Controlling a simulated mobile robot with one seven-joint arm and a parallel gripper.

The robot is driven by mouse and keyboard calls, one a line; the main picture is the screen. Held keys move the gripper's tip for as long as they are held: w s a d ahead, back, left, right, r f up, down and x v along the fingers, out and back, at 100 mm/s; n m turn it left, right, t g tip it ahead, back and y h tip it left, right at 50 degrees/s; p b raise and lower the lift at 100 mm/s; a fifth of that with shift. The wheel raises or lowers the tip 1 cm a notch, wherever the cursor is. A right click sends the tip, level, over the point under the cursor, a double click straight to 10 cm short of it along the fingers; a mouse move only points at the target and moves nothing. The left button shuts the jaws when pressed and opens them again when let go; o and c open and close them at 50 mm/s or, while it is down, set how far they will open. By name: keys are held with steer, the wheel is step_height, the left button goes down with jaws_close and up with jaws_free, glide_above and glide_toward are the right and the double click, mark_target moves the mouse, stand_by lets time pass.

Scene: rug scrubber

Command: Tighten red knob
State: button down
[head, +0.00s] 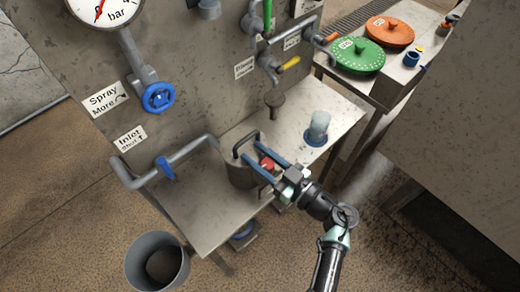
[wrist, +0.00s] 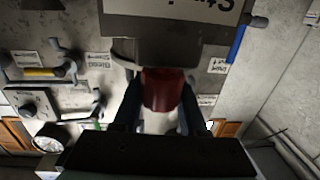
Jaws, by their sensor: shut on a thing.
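The red knob (head: 267,163) sits at the side of a grey metal canister (head: 239,176) with a dark handle on top. My gripper (head: 254,156) reaches in from the lower right, with its two blue fingers on either side of the knob. In the wrist view the red knob (wrist: 161,90) fills the space between the dark fingers of my gripper (wrist: 160,94). The gripper is shut on it. How far the knob is screwed in cannot be told.
The canister stands on a metal table (head: 195,205) against a panel with a blue valve wheel (head: 158,97) and pipes. A clear cup (head: 318,125) stands to the right. A bucket (head: 157,262) stands on the floor. Green (head: 358,56) and orange (head: 390,31) discs lie on another table.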

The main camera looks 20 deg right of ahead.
steer(key=n+g+y, duration=0.1)
steer(key=n+y+b, duration=0.1)
steer(key=n+g+y+b, duration=0.1)
steer(key=y, duration=0.1)
steer(key=shift+s+a+f+g, duration=0.15)
steer(key=shift+f+g, duration=0.1)
steer(key=shift+g, duration=0.05)
steer(key=n+g+y+b, duration=0.1)
steer(key=g+y+b, duration=0.1)
steer(key=n+g+b, duration=0.1)
steer(key=shift+s+a+f+n+y+b, duration=0.1)
steer(key=shift+s+a+n+y+b, duration=0.2)
steer(key=shift+y, duration=0.1)
steer(key=n+g+y+b, duration=0.2)
steer(key=g, duration=0.1)
steer(key=s+n+g+b, duration=0.1)
steer(key=g+b, duration=0.1)
steer(key=shift+a+n+y, duration=0.25)
steer(key=shift+n+y, duration=0.15)
steer(key=shift+n+g+b, duration=0.3)
steer(key=shift+g+b, duration=0.1)
steer(key=shift+g, duration=0.2)
steer(key=shift+s+a+r+g, duration=0.1)
steer(key=shift+r+g, duration=0.15)
steer(key=shift+g, duration=0.05)
steer(key=shift+c, duration=2.2)
jaws_free()
